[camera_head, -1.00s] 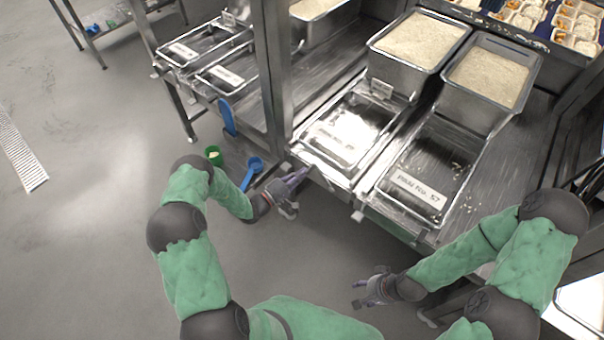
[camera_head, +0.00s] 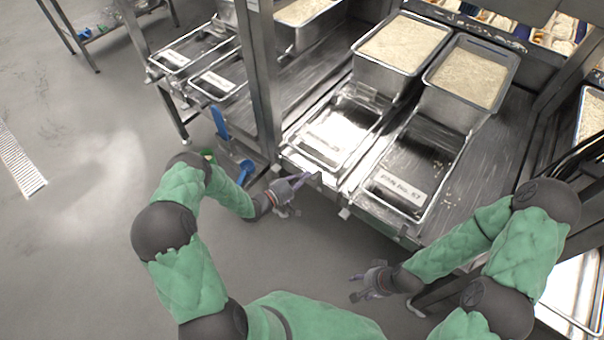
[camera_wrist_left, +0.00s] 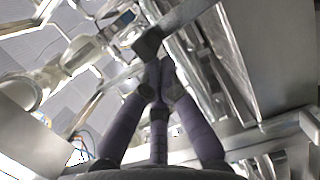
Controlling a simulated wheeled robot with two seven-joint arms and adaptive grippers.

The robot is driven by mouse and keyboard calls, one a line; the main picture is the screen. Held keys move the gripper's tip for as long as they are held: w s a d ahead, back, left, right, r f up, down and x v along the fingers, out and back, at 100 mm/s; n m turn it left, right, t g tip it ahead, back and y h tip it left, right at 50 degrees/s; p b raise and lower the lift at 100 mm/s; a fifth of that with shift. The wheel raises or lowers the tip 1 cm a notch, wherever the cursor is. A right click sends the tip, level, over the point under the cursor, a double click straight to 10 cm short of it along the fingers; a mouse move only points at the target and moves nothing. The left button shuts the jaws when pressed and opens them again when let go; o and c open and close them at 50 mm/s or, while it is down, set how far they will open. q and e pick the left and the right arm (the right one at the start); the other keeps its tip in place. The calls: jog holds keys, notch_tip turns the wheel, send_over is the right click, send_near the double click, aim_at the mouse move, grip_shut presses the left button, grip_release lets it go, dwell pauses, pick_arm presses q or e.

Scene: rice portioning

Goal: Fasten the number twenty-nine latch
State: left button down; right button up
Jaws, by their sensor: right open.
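The left pan tray (camera_head: 330,150) lies on the steel counter, its label washed out by glare, so I cannot read a number. The right pan tray (camera_head: 410,180) has a label that seems to end in 57. A small metal tab (camera_head: 345,213) shows at the front edge between the trays; I cannot tell which latch is number twenty-nine. My left gripper (camera_head: 308,176) is at the front edge of the left tray. In the left wrist view its fingers (camera_wrist_left: 160,80) come together just below a dark block (camera_wrist_left: 148,42); contact is unclear. My right gripper (camera_head: 358,286) is open and empty, low before the counter.
Two deep rice pans (camera_head: 402,45) (camera_head: 468,78) stand behind the trays. A steel post (camera_head: 262,80) rises left of the left tray. Blue scoops (camera_head: 245,172) hang left of my left gripper. Open floor lies in front.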

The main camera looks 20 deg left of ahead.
pick_arm(q)
jog(key=shift+s+d+r, duration=0.1)
jog(key=shift+d, duration=0.2)
jog(key=shift+a, duration=0.1)
dwell(0.3)
jog(key=s+a+r, duration=0.1)
jog(key=s+a, duration=0.6)
jog(key=a, duration=0.2)
dwell(0.6)
